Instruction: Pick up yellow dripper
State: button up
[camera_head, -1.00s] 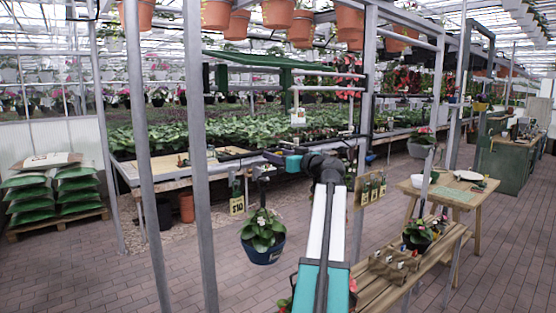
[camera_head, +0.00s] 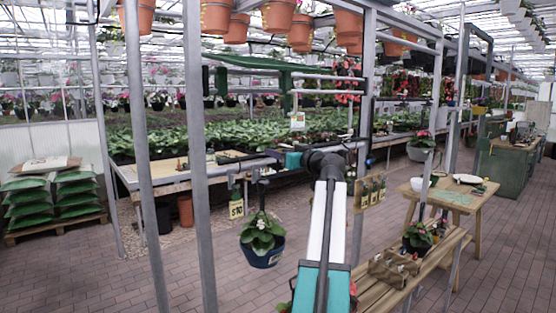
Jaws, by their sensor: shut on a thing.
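My arm reaches forward from the bottom middle, with white and teal links. Its black joint bends left to a teal wrist, and my gripper (camera_head: 272,156) is at the left end of it, over the edge of the plant bench. The gripper looks small and dark, and its fingers are hard to tell from the background. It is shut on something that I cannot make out. I cannot pick out a yellow dripper for certain in this view.
A blue pot with a plant (camera_head: 263,251) hangs below my gripper, near a $10 tag (camera_head: 236,209). Metal posts (camera_head: 200,150) stand left. A slatted wooden bench (camera_head: 400,282) and a small table (camera_head: 452,196) are right. Open brick floor lies left.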

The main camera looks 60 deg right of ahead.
notch_tip(320, 180, up, 8)
jog(key=shift+b, duration=1)
jog(key=shift+r, duration=0.1)
